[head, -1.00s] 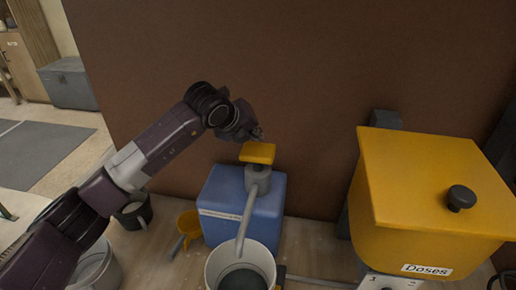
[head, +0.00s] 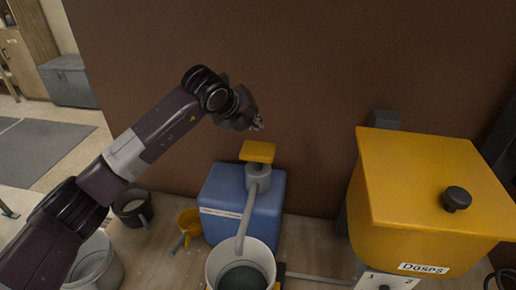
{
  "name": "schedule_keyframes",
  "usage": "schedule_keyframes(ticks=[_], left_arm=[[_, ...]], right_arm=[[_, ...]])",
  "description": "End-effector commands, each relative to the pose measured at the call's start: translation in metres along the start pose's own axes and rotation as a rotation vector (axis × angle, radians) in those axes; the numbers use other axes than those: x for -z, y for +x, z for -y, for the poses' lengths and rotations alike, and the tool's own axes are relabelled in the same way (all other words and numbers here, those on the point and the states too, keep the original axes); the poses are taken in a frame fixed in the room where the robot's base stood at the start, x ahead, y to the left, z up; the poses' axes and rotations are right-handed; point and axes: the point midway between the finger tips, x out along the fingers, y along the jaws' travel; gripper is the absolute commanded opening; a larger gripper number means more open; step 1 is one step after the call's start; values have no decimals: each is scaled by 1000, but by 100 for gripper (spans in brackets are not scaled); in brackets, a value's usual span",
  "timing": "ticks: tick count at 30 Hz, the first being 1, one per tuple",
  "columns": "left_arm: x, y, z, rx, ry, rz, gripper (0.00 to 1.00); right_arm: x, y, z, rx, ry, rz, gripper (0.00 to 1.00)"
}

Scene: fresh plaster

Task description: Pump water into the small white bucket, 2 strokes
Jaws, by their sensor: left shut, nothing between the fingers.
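The pump is a blue tank (head: 262,218) with a yellow press plate (head: 258,152) on top and a grey spout (head: 246,215) curving down toward the front. The small white bucket (head: 214,268) stands under the spout; its inside looks dark grey, and I cannot tell how much water is in it. My left gripper (head: 258,124) is shut and empty, above the yellow plate and apart from it. My right gripper is not in view.
A yellow dispenser labelled "Doses" (head: 425,268) stands at the right. A small yellow scoop (head: 189,222), a dark pot (head: 121,214) and a pale bucket (head: 113,272) are left of the pump. A brown wall (head: 320,70) rises behind.

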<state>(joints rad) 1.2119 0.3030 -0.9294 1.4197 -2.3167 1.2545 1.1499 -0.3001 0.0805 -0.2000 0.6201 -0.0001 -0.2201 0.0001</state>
Motion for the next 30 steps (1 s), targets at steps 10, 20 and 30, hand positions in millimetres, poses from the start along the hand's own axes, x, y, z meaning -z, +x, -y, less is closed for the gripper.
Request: schedule_keyframes(ticks=[10, 20, 30], left_arm=[[0, 0, 0, 0, 0, 0, 0], [0, 0, 0, 0, 0, 0, 0], [0, 0, 0, 0, 0, 0, 0]], right_arm=[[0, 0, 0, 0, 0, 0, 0], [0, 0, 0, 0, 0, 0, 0], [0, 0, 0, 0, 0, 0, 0]])
